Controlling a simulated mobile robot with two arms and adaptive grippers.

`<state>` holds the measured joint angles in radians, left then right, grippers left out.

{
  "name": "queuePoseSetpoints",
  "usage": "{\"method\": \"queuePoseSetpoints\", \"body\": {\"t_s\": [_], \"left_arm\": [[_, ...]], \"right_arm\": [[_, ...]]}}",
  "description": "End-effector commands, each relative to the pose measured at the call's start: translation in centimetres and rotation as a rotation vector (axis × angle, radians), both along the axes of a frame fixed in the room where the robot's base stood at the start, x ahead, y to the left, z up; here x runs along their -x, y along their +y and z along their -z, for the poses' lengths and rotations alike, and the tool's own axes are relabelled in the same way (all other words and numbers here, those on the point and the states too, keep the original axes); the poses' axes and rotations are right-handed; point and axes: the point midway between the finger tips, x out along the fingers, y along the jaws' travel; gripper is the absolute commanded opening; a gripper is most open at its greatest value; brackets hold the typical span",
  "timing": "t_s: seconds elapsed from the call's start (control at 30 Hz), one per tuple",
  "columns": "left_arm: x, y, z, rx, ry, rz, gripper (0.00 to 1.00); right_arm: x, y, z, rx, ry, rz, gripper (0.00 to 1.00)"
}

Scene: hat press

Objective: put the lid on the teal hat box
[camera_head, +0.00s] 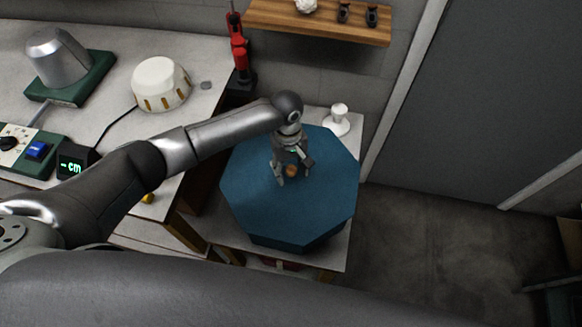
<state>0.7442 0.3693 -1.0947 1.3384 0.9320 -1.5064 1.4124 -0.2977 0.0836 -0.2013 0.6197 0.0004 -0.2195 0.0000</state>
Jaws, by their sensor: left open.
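A large teal octagonal lid (325,195) with a small orange-brown knob (291,171) at its middle lies flat above a small side table (335,257). A darker teal side shows under its front edge; I cannot tell how much of this is the hat box and how much the lid's rim. My left gripper (294,174) points down over the lid's middle, its fingers open on either side of the knob. I cannot tell whether they touch it. My left arm crosses in from the left. My right gripper is not in view.
A white workbench (105,38) at left holds a silver hat form on a green base (58,58), a white round device (160,83) and a cm display (72,167). A white stand (338,120) is behind the lid. A wooden shelf (320,24) hangs above.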

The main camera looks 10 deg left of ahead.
Motion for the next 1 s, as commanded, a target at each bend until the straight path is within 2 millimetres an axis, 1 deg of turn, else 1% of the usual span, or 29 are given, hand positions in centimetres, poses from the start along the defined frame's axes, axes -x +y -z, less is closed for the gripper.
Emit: {"method": "queuePoseSetpoints", "body": {"t_s": [0.07, 0.17, 0.4, 0.5, 0.6, 0.77, 1.0], "left_arm": [[-0.1, 0.0, -0.6, 0.001, -0.002, 0.0, 0.52], [-0.4, 0.1, -2.1, 0.002, -0.004, 0.0, 0.52], [-0.9, 0.4, -7.3, 0.004, -0.005, 0.0, 0.52], [-1.0, 0.6, -9.1, 0.002, -0.005, 0.0, 0.52], [-1.2, 0.7, -10.5, 0.002, -0.003, 0.001, 0.52], [-1.2, 0.8, -11.7, 0.002, -0.001, 0.0, 0.52], [-1.2, 0.8, -11.9, 0.001, -0.001, 0.0, 0.52]], "right_arm": [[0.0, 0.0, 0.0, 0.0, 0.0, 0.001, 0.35], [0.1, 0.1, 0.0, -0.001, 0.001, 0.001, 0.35], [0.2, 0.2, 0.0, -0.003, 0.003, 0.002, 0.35], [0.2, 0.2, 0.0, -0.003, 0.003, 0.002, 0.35], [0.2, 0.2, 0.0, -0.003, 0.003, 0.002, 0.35], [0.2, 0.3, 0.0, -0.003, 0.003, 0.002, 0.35], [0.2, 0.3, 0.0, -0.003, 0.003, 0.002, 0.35]]}}
